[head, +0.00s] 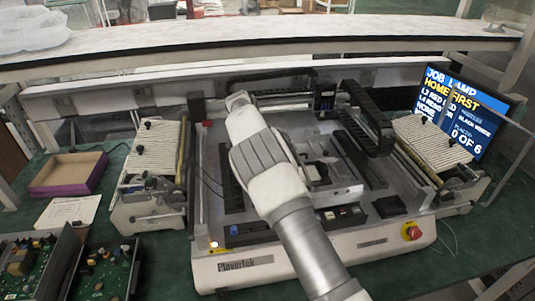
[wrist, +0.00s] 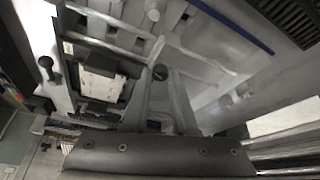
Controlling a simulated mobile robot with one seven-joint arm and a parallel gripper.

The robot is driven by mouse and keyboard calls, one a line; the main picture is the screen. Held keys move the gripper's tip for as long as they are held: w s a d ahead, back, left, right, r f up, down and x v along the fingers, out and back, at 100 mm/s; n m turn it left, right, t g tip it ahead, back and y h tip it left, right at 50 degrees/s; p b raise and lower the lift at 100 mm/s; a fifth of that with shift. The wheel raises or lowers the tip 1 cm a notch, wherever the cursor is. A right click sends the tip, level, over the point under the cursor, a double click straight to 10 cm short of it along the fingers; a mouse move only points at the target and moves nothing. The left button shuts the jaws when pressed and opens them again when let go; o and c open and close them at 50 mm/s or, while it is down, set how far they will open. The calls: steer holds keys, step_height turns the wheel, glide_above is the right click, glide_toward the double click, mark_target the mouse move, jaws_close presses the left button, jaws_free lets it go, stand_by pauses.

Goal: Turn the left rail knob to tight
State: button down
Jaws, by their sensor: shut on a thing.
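In the wrist view, my gripper (wrist: 161,76) has its two pale fingers on either side of a small dark round knob (wrist: 160,72), and it is shut on it. This appears to be the left rail knob; no mark showing loose or tight can be read. In the head view, my pale arm reaches over the white pick-and-place machine (head: 245,261), and its end is near the machine's rear left. The fingers and the held knob are hidden there by my arm.
Feeder banks stand left (head: 158,147) and right (head: 432,141) of the machine. A dark gantry (head: 365,115) is to the right of my arm. A red emergency button (head: 412,232) is at front right. A purple-sided tray (head: 68,174) and circuit boards (head: 105,272) lie left. A screen (head: 460,110) stands right.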

steer(key=shift+m+g, duration=0.3)
steer(key=shift+m, duration=0.2)
steer(key=shift+a, duration=0.1)
steer(key=c, duration=0.7)
jaws_free()
steer(key=shift+r, duration=0.1)
steer(key=p+v, duration=0.2)
steer(key=v, duration=1.5)
steer(key=shift+s, duration=0.1)
